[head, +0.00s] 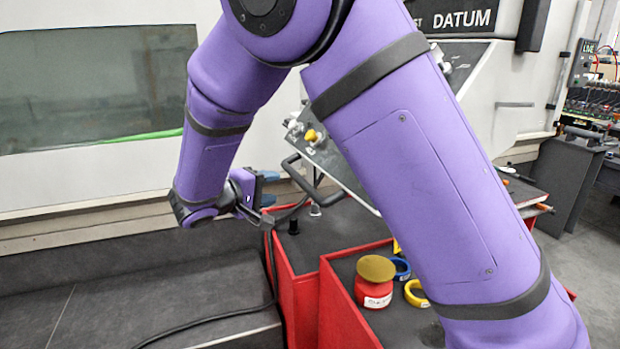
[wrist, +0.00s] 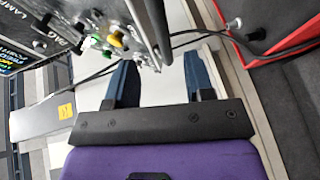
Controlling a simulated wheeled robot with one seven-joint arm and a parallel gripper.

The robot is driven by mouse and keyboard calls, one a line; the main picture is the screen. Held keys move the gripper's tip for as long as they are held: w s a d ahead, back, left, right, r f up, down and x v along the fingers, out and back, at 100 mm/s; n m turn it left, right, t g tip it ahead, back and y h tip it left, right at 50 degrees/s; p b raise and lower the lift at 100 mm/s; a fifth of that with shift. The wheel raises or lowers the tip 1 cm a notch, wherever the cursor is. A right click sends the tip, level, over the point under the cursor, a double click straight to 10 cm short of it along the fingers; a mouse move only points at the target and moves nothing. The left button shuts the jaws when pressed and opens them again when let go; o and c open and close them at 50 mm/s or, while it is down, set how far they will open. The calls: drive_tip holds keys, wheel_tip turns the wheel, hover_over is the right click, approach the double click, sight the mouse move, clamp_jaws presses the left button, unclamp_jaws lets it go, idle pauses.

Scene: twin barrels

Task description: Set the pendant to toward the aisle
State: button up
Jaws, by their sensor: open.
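The pendant (head: 345,172) is a tilted grey control panel with white and yellow knobs and a black loop handle (head: 302,182) on its left side. My arm hides its right part. In the wrist view the pendant (wrist: 100,35) fills the upper left, with green, yellow and white knobs, and a dark bar (wrist: 158,25) runs along its edge. My gripper (head: 270,188) is left of the handle, close to it. In the wrist view my gripper (wrist: 162,62) has its blue fingers spread with nothing held between them; the bar is beyond the fingertips.
Red cabinets (head: 300,290) with dark tops stand below the pendant. A red round item with a tan top (head: 375,280) and blue and yellow rings (head: 415,293) lie there. A black cable (head: 215,317) trails left. The machine's pale wall (head: 90,185) is behind my gripper.

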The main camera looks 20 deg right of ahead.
sight(298, 182)
drive_tip(key=x, duration=1)
drive_tip(key=shift+w+d, duration=0.1)
drive_tip(key=shift+d, duration=0.2)
clamp_jaws()
